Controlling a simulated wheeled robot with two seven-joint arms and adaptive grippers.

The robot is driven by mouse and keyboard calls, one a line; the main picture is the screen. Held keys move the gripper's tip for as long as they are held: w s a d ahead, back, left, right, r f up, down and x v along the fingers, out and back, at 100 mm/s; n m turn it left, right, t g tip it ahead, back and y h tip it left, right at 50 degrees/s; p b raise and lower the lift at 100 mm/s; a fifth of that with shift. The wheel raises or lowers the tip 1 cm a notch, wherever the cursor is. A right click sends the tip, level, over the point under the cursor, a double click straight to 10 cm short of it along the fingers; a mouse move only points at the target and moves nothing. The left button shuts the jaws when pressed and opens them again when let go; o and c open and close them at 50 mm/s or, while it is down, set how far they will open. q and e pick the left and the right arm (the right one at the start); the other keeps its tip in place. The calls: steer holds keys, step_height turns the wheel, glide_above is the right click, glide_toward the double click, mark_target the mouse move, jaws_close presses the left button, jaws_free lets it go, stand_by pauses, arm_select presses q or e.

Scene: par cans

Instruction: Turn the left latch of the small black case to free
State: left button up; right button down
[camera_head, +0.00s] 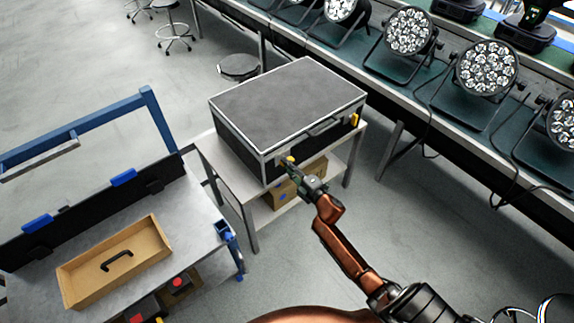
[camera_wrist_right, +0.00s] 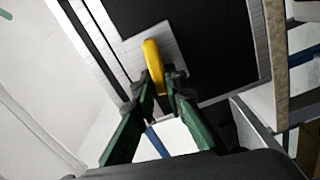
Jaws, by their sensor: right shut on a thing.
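The small black case (camera_head: 290,100) with silver edges sits closed on a small grey table. Its front faces my right arm and has a dark handle in the middle. The left latch (camera_head: 289,160) is yellow and sits near the front's left end; in the right wrist view the latch (camera_wrist_right: 153,62) stands up between the fingertips. My right gripper (camera_head: 297,170) is at the latch, and in the wrist view my right gripper (camera_wrist_right: 161,92) is shut on its lower part. The yellow right latch (camera_head: 354,120) is untouched. My left gripper is not in view.
The case's table (camera_head: 235,178) has a lower shelf with a cardboard box (camera_head: 290,193). A long bench with several par cans (camera_head: 486,68) runs along the right. A workbench with a wooden tray (camera_head: 150,243) stands at left. Open floor lies between.

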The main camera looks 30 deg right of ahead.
steer(key=shift+f+n+b, duration=0.25)
steer(key=shift+n+b, duration=0.05)
steer(key=shift+n, duration=0.6)
steer(key=c, duration=2)
jaws_free()
steer(key=shift+o, duration=0.2)
steer(key=s, duration=1.2)
steer(key=shift+d, duration=0.4)
